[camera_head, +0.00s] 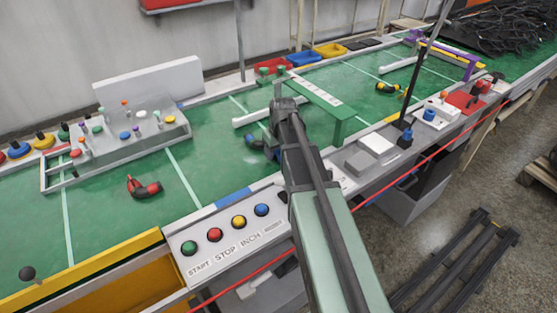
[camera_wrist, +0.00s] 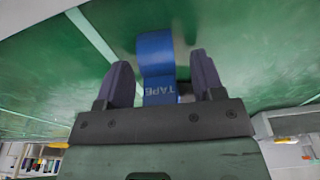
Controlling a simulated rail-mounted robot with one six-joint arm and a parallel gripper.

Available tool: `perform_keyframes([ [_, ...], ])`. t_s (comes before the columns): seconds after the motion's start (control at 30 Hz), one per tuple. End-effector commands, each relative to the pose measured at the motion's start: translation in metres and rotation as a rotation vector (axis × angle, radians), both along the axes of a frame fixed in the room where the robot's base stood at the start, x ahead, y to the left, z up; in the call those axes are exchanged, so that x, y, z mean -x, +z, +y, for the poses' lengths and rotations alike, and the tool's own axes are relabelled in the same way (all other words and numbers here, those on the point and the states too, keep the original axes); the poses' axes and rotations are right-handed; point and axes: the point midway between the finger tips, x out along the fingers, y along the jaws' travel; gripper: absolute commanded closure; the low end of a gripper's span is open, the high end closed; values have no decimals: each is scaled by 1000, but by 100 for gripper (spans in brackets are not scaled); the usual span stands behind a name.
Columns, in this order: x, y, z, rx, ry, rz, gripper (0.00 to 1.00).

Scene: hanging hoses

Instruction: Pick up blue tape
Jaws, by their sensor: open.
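The blue tape (camera_wrist: 155,50) is a blue roll with a hanging strip marked "TAPE" in the wrist view. It lies on the green bench top. My gripper (camera_wrist: 161,70) is open, with one dark finger on each side of the tape and visible gaps at both sides. The lower end of the tape is hidden behind the gripper body. In the head view, my arm reaches over the green bench, and a dark blue shape (camera_head: 254,142) shows beside its far end; I cannot tell whether it is the tape or a finger.
A green bridge-like frame (camera_head: 318,98) stands just right of my arm. A sloped panel with colored knobs (camera_head: 130,132) is at the left, with a red and black tool (camera_head: 144,187) near it. A button panel (camera_head: 228,233) lines the front edge.

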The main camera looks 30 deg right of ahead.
Motion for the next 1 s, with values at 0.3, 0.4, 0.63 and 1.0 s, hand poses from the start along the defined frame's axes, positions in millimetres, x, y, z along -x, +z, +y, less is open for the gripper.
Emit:
perform_keyframes([
  [0.3, 0, 2, 0, 0, 0, 0, 63],
  [0.4, 0, 2, 0, 0, 0, 0, 78],
  [0.63, 0, 2, 0, 0, 0, 0, 91],
  [1.0, 0, 29, 0, 0, 0, 0, 91],
])
